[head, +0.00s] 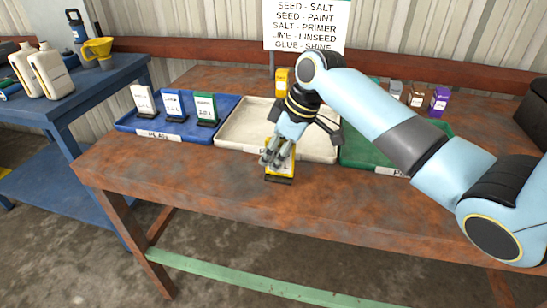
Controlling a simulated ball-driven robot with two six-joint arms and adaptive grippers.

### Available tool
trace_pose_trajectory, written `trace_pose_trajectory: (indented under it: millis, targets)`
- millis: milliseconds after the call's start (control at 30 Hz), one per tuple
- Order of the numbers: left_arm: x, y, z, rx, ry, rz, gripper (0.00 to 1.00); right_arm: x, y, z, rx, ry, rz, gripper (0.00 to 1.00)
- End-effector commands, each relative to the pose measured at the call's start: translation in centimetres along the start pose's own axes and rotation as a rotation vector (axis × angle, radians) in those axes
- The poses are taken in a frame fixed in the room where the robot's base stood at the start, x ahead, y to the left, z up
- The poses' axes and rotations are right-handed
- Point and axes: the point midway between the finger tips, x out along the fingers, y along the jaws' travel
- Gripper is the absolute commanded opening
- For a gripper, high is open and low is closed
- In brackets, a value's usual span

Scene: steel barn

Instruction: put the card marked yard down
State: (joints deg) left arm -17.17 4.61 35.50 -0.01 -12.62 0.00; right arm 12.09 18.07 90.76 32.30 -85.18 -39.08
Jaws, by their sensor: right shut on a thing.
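My right gripper (276,158) is shut on a yellow card (283,172) with a pale lettered face and a dark lower edge. The fingers cover most of its lettering, so I cannot read it. The card is in front of the cream tray (231,141), over the near part of the rusty table (190,180). I cannot tell whether it touches the tabletop. My left gripper is not in view.
White, blue and green cards stand in the blue tray (125,123) at left. A green tray (434,133) is at right, partly behind my arm. Several small containers, one purple (439,101), stand behind. A lettered sign (306,22) rises at the back.

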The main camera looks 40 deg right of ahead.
Motion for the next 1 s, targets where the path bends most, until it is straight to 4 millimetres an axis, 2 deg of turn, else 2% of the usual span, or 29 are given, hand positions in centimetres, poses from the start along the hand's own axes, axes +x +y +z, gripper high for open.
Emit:
trace_pose_trajectory:
  millis: [100,433,467,633,867,1000]
  targets:
    - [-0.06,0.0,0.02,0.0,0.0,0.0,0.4,0.91,-0.01,0.34,-0.001,0.001,0.0,0.0]
    - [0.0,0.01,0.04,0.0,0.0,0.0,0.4,1.17,0.0,0.48,-0.001,0.001,0.0,0.0]
    - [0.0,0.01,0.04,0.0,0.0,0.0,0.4,1.22,-0.01,0.51,0.0,0.001,0.0,0.17]
    - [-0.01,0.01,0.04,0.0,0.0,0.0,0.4,1.17,0.0,0.48,0.0,0.001,0.0,0.39]
    - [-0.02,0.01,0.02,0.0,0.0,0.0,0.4,1.14,0.01,0.47,0.0,0.002,0.0,0.39]
    - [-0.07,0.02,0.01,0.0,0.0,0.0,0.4,0.36,0.11,0.38,-0.001,0.002,0.004,0.39]
